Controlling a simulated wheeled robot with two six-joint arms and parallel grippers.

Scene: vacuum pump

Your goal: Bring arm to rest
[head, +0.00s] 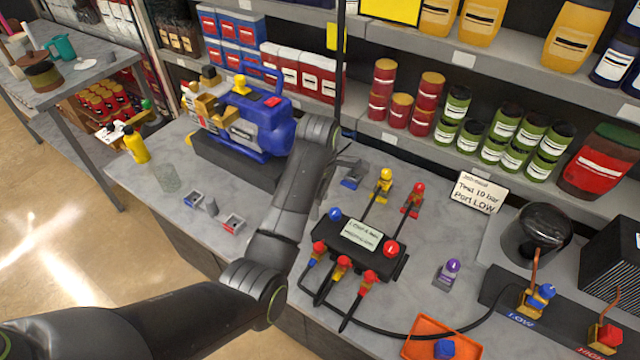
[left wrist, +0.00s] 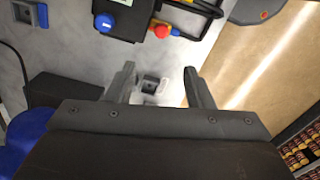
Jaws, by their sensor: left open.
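My left arm comes in from the lower left in the head view and reaches over the counter (head: 235,180). My left gripper (head: 345,163) is partly hidden behind my own wrist, above the counter between the blue pump (head: 262,125) and the black manifold box (head: 350,245). In the left wrist view my left gripper (left wrist: 160,80) has its two fingers spread, with nothing held between them. A small grey square holder (left wrist: 150,86) shows beyond the gap. My right gripper is not in view.
The manifold's red and blue knobs and hoses stand right of my arm. An orange tray (head: 415,345), a purple-topped fitting (head: 451,270) and a sign (head: 480,192) are farther right. Shelves of cans line the back.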

